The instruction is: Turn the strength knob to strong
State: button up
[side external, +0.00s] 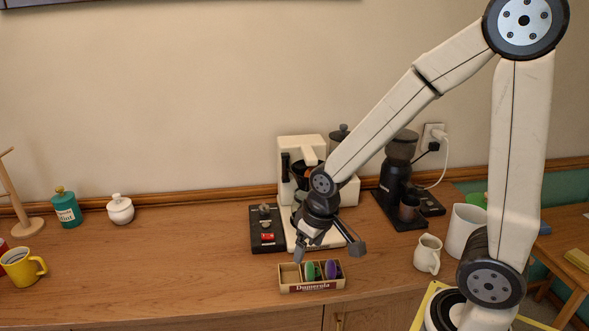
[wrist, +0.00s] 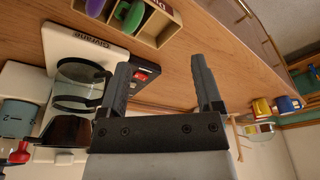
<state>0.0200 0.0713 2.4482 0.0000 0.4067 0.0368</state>
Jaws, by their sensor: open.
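The coffee maker (side external: 302,149) is white and stands against the wall. A black control panel (side external: 256,238) is at its left front, with a red switch (side external: 267,237) and a small greyish knob-like part (side external: 264,209) above it. The knob's setting is too small to read. My gripper (side external: 328,252) is open and empty, right of the panel and above the wooden box, apart from the knob. In the wrist view my gripper (wrist: 163,80) shows both fingers spread. The red switch (wrist: 140,76) shows beside one finger, which hides part of the panel; I cannot make out the knob there.
A box (side external: 311,286) with green and purple items stands in front. A glass carafe (wrist: 80,85) sits in the machine. A black grinder (side external: 399,180), small pitcher (side external: 427,254) and white container (side external: 464,228) stand right.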

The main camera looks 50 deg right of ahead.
jog(key=w+d+m+g, duration=0.1)
jog(key=w+d+m, duration=0.15)
jog(key=w, duration=0.55)
jog(key=w+d+m, duration=0.1)
jog(key=w+d, duration=0.2)
jog(key=w, duration=0.4)
jog(key=m+g, duration=0.1)
jog(key=m, duration=0.4)
send_over(264, 205)
jog(key=shift+f, duration=1.15)
jog(key=shift+f, duration=3.9)
grip_shut()
